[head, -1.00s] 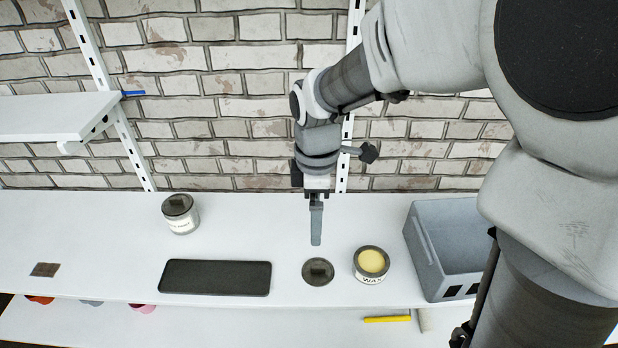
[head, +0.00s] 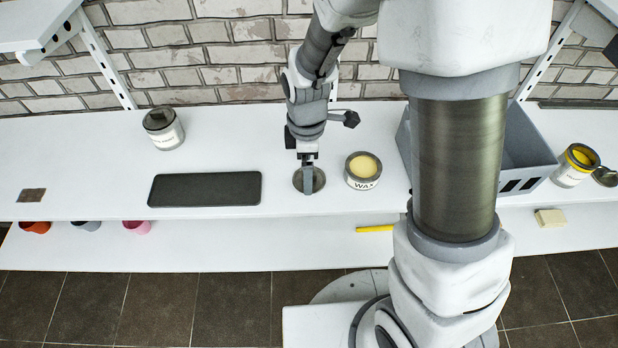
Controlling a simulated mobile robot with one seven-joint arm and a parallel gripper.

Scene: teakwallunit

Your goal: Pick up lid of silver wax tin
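The silver wax tin (head: 362,171) stands open on the white shelf, with yellow wax inside and "WAX" on its side. Its round dark-grey lid (head: 299,181) lies flat on the shelf just left of the tin. My gripper (head: 309,190) points down over the lid, and its fingers hide the lid's middle. The fingers appear edge-on, so I cannot tell whether they are open or shut, or whether they touch the lid.
A dark tray (head: 205,189) lies left of the lid. A grey crate (head: 530,165) is to the right, partly behind my arm. Another open tin (head: 574,166) stands beyond it.

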